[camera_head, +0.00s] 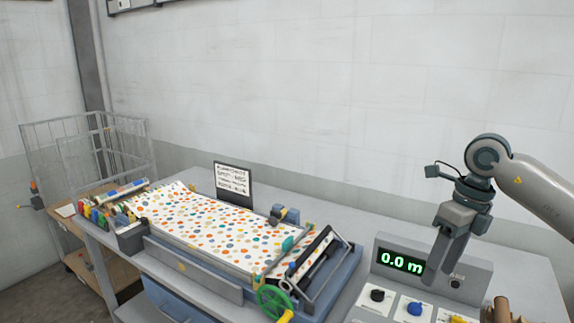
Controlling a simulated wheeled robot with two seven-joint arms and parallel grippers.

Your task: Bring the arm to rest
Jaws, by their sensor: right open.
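My right arm comes in from the right edge, and my right gripper (441,272) points down, open and empty, in front of the grey control box. The control box (468,270) has a green display (402,262) reading 0.0 m, which the gripper partly covers at its right end. The calender press (195,274) stands left of the gripper, with a spotted cloth (215,228) spread flat over it. A green handwheel (274,302) sits at the press's front right. My left gripper is not seen.
Black (377,296), blue (414,309) and yellow knobs stand on white plates below the display. A brown roll-like object (501,310) is at the lower right. A small sign (233,183) stands behind the press. A wire cage cart (85,150) is at the left.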

